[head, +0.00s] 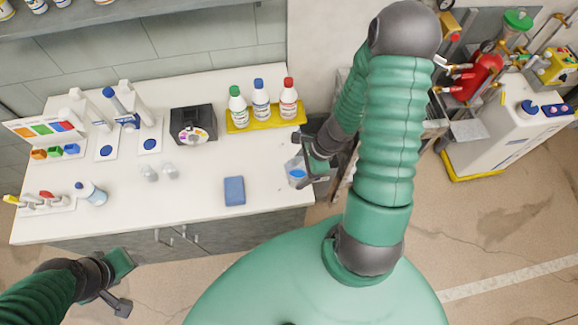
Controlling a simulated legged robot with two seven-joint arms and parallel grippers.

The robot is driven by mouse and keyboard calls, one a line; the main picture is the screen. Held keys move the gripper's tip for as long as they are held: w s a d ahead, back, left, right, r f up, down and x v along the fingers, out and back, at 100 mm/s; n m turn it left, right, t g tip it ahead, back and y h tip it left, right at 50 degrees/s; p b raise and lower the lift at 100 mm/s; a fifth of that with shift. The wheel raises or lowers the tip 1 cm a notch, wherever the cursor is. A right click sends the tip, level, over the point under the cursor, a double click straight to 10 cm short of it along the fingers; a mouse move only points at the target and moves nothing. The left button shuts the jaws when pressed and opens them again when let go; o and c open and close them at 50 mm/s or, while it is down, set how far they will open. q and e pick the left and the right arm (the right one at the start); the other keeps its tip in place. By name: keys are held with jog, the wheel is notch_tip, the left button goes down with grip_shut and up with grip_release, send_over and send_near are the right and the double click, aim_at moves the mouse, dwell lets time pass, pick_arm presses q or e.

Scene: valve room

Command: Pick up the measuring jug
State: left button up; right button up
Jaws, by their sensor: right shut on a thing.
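The measuring jug (296,172) is a small clear vessel with blue in it, at the right end of the white worktop. My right gripper (308,166) is shut on its right side and partly covers it. I cannot tell whether the jug's base touches the worktop. My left gripper (124,284) is off the front of the worktop at the lower left, away from the jug.
On the worktop (190,200) are a blue sponge (234,190), a yellow tray (265,120) with three capped bottles, a black box (193,124), two small glass vessels (160,172) and a white bottle (91,193). A white cabinet (500,135) with a red cylinder (484,72) stands right.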

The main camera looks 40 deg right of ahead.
jog(key=shift+s+d+b, duration=0.15)
jog(key=shift+s+d, duration=0.25)
jog(key=shift+s, duration=0.2)
jog(key=shift+s+d+b, duration=0.15)
jog(key=shift+s+d, duration=0.2)
jog(key=shift+s, duration=0.2)
jog(key=shift+s+d+f, duration=0.1)
jog(key=shift+s+d, duration=0.35)
jog(key=shift+d, duration=0.1)
pick_arm(q)
jog(key=shift+d+f, duration=0.25)
jog(key=shift+f, duration=0.35)
pick_arm(e)
jog(key=shift+a+r, duration=0.2)
jog(key=shift+a, duration=0.4)
pick_arm(q)
jog(key=shift+d, duration=0.1)
pick_arm(e)
jog(key=shift+d, duration=0.1)
jog(key=shift+d+f, duration=0.15)
jog(key=shift+d, duration=0.2)
pick_arm(q)
jog(key=shift+d+r, duration=0.1)
jog(key=shift+d, duration=0.3)
jog(key=shift+a, duration=0.4)
pick_arm(e)
jog(key=shift+a, duration=0.35)
